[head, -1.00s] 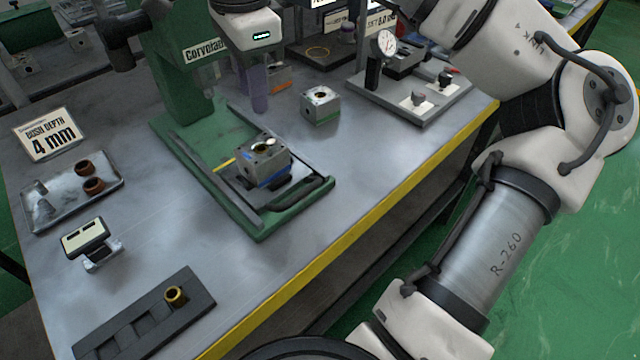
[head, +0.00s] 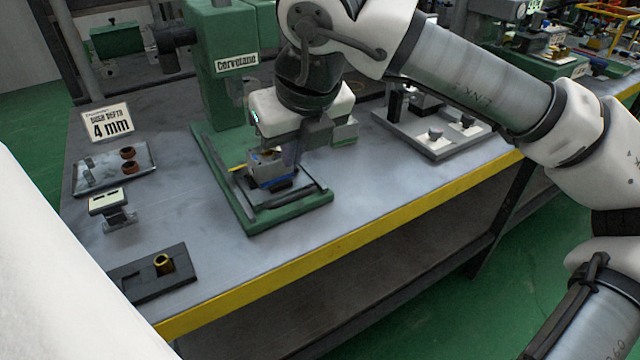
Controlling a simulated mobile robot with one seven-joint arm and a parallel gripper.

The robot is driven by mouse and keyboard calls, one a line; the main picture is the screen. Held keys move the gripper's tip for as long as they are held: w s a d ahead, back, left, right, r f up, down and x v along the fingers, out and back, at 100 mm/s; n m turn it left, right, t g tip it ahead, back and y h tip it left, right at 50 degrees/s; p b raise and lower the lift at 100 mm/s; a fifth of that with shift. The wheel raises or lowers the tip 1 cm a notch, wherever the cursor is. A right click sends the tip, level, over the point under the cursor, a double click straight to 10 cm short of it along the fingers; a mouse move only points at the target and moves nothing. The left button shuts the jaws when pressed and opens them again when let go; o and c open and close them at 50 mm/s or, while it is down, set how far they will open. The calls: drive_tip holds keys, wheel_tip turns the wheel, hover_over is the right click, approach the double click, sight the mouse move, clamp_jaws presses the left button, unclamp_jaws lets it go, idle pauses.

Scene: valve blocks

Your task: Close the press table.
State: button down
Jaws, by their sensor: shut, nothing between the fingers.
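The green press (head: 222,65) stands at the back of the bench, with its long base (head: 215,172) running toward the front edge. Its sliding table, with a dark front handle bar (head: 292,199), sits out at the front end of the base, clear of the press head. A grey valve block (head: 265,171) with a blue lower band rests on the sliding table. My gripper (head: 291,157) is shut and empty, pointing down just behind and right of the block. Its fingertips are partly hidden, so I cannot tell whether they touch the block or table.
A depth sign (head: 107,122) reads 4 mm. A tray with brown bushes (head: 128,153), a small display stand (head: 112,204) and a dark rack with a brass bush (head: 163,264) are at left. A gauge plate (head: 440,145) lies at right. The front bench strip is clear.

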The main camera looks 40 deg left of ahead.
sight(258, 151)
drive_tip(key=x, duration=1)
drive_tip(key=shift+s, duration=0.1)
drive_tip(key=shift+a, duration=0.1)
drive_tip(key=w+a, duration=0.1)
drive_tip(key=a, duration=0.2)
drive_tip(key=w+a+b, duration=0.1)
drive_tip(key=w+a, duration=0.1)
drive_tip(key=a, duration=0.2)
drive_tip(key=w+a+b, duration=0.1)
drive_tip(key=a, duration=0.2)
drive_tip(key=shift+w+a+r, duration=0.1)
drive_tip(key=shift+w+a, duration=0.1)
